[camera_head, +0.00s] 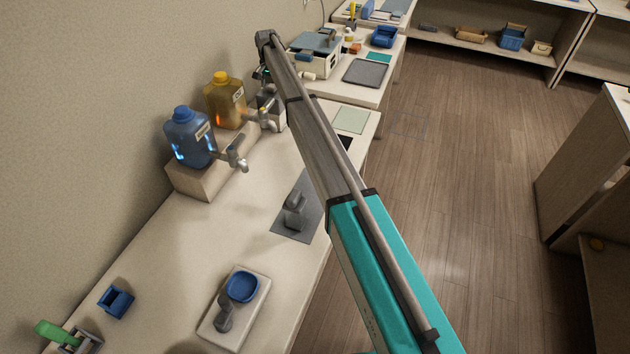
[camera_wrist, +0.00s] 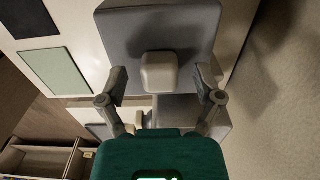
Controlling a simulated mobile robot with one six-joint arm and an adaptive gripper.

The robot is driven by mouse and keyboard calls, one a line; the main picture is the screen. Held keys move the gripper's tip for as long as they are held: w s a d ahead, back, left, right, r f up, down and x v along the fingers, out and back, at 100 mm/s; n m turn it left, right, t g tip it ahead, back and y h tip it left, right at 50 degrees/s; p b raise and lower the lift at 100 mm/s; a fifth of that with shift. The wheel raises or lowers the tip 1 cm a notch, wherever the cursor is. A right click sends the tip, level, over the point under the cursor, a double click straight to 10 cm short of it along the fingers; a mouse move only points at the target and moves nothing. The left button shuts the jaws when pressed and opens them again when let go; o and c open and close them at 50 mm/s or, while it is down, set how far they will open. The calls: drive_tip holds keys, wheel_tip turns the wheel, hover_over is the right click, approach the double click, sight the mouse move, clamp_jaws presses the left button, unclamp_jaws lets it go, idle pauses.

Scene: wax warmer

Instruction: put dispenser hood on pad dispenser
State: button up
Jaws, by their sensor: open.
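A grey box-like piece with a pale rounded knob, which looks like the dispenser hood (camera_wrist: 160,25), fills the upper middle of the wrist view. In the head view a grey box (camera_head: 272,108) stands by the wall below my gripper (camera_head: 263,76), partly hidden by the arm. My gripper (camera_wrist: 160,82) is open in the wrist view, with one finger on each side of the knob (camera_wrist: 160,70). No contact is clear. Another grey surface (camera_wrist: 180,108) shows below the knob. I cannot tell for sure which part is the pad dispenser.
A blue jug (camera_head: 190,138) and a yellow jug (camera_head: 225,100) with taps stand on a raised block beside the grey box. A light green pad (camera_head: 351,119) lies on the counter. The counter's front middle is mostly free.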

drive_tip(key=shift+r, duration=0.25)
drive_tip(key=shift+r+p, duration=0.35)
drive_tip(key=shift+p, duration=0.2)
drive_tip(key=shift+r+p, duration=0.35)
drive_tip(key=shift+r+p, duration=2.8)
drive_tip(key=shift+r+p, duration=0.25)
drive_tip(key=shift+p, duration=0.05)
drive_tip(key=s+d+f+n+b, duration=0.1)
drive_tip(key=s+d+f+b, duration=0.3)
drive_tip(key=s+d, duration=0.75)
drive_tip(key=s+d+f+n+b, duration=0.1)
drive_tip(key=s+d+f+b, duration=0.2)
drive_tip(key=s+d, duration=0.85)
drive_tip(key=s+d+f+b, duration=0.2)
drive_tip(key=s+d, duration=0.1)
drive_tip(key=s, duration=0.8)
drive_tip(key=s+d+f+n+b, duration=0.1)
drive_tip(key=s+d+f+b, duration=0.1)
drive_tip(key=s, duration=0.9)
drive_tip(key=s+d+f+n+b, duration=0.1)
drive_tip(key=s+d+f+b, duration=0.2)
drive_tip(key=s, duration=0.8)
drive_tip(key=shift+s+d, duration=0.3)
drive_tip(key=shift+s, duration=0.05)
